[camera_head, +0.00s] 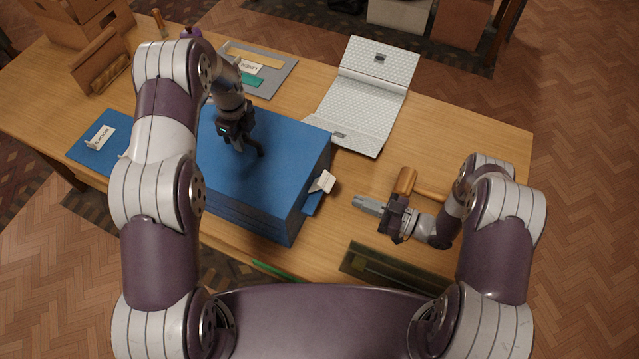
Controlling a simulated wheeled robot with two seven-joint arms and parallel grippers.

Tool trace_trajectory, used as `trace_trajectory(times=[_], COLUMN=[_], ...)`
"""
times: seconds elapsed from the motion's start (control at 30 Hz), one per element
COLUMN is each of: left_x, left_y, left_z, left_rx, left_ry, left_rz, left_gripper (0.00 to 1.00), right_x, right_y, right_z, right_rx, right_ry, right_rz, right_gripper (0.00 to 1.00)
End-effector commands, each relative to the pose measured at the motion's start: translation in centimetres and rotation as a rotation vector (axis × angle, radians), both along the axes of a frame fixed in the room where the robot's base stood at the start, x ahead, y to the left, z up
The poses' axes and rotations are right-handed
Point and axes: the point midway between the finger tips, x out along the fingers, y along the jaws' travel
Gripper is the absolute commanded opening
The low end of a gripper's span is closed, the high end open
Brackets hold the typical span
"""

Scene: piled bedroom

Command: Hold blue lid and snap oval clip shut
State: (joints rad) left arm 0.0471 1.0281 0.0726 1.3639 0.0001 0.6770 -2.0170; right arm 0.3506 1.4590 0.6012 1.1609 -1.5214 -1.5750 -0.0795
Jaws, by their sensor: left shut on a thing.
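The large blue box has a blue lid (275,150) that lies flat and looks closed. My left gripper (240,148) comes down onto the top of the lid and is shut on it; its exact grip is hard to see. A white tag-like piece (323,182) with a blue tab below it sticks out at the box's right side; I cannot tell whether this is the oval clip. My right gripper (392,216) is low over the table, to the right of the box and apart from it. A grey piece shows at its front, and its jaw state is unclear.
A wooden mallet (405,182) lies just behind my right gripper. A white patterned folder (365,98) lies open behind the box. A green tray (385,268) is at the front edge. A blue labelled board (100,140) is left. The table's right end is bare.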

Motion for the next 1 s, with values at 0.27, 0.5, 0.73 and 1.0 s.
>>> trace_trajectory(times=[0.27, 0.5, 0.73, 1.0], left_x=[0.0, 0.0, 0.0, 0.0], left_y=[0.0, 0.0, 0.0, 0.0], left_z=[0.0, 0.0, 0.0, 0.0], left_rx=[0.000, 0.001, 0.000, 0.000], left_ry=[-0.001, -0.001, -0.001, -0.001], left_rz=[0.000, 0.000, 0.000, 0.000], left_gripper=[0.00, 0.00, 0.00, 0.00], right_x=[0.1, 0.8, 2.0, 2.7], right_y=[0.5, 1.9, 4.9, 6.5], right_z=[0.2, 0.6, 0.6, 0.6], right_rx=[0.001, -0.001, -0.001, 0.000], right_ry=[0.003, 0.000, -0.001, 0.000], right_rz=[0.003, 0.003, 0.004, 0.001], right_gripper=[0.00, 0.00, 0.00, 0.00])
